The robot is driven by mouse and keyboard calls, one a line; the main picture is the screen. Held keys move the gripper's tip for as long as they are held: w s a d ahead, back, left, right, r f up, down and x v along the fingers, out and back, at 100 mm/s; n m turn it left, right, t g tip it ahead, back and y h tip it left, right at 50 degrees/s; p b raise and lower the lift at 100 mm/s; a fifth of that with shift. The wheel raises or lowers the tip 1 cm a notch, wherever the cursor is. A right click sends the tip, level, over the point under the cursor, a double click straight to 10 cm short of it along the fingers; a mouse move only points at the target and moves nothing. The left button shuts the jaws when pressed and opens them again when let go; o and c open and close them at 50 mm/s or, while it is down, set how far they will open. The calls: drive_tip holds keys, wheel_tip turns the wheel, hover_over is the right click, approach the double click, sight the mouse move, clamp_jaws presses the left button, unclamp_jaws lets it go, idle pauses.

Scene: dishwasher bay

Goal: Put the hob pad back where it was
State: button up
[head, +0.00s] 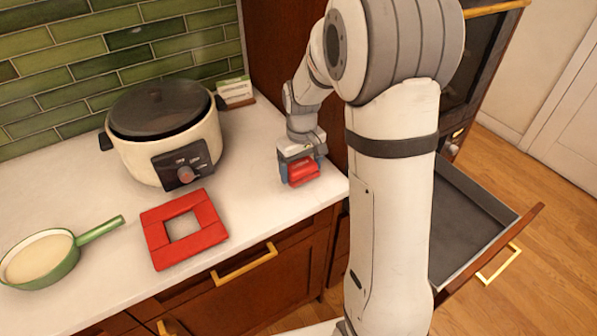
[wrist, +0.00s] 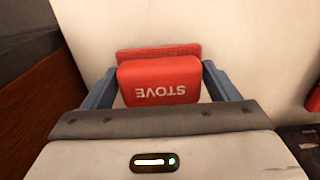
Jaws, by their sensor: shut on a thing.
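The hob pad, a red block marked STOVE (wrist: 158,82), is between the two blue fingers of my gripper (wrist: 160,92). My gripper is shut on it. In the wrist view the lettering appears upside down and a flat red part shows behind the block. In the head view the pad (head: 303,174) is at the right end of the white counter, low over it, near the front edge. I cannot tell whether it touches the counter. A red square frame (head: 158,235) with an open middle lies flat on the counter, left of my gripper (head: 300,165).
A cream cooker with a dark lid (head: 185,150) stands behind the red frame. A green pan (head: 40,258) is at the far left. A small green-and-white box (head: 236,92) stands by the wall. An open drawer (head: 470,220) juts out at right. Counter between frame and gripper is clear.

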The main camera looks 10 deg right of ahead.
drive_tip(key=shift+f, duration=1)
drive_tip(key=shift+f, duration=0.2)
drive_tip(key=o, duration=0.9)
drive_tip(key=shift+r, duration=0.1)
